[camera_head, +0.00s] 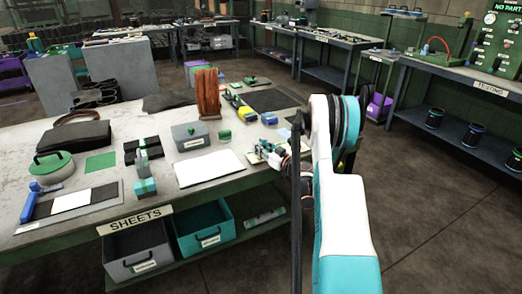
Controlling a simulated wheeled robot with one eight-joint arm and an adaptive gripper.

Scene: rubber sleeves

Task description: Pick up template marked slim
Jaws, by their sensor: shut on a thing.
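My gripper (264,153) is over the right front edge of the work table (130,193), just right of a white sheet. It is small in view and partly covered by my white and teal arm. It is shut on a small pale and green piece at the table edge; I cannot tell whether this piece is lifted or still touches the table. No marking reading "slim" is legible, so I cannot tell by label whether this piece is the template.
A white sheet (209,168), a grey box (190,137) and a brown upright roll (207,94) are left of my gripper. A grey drawer (140,250) and a teal drawer (205,232) sit below the tabletop. Floor (440,210) is clear at right.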

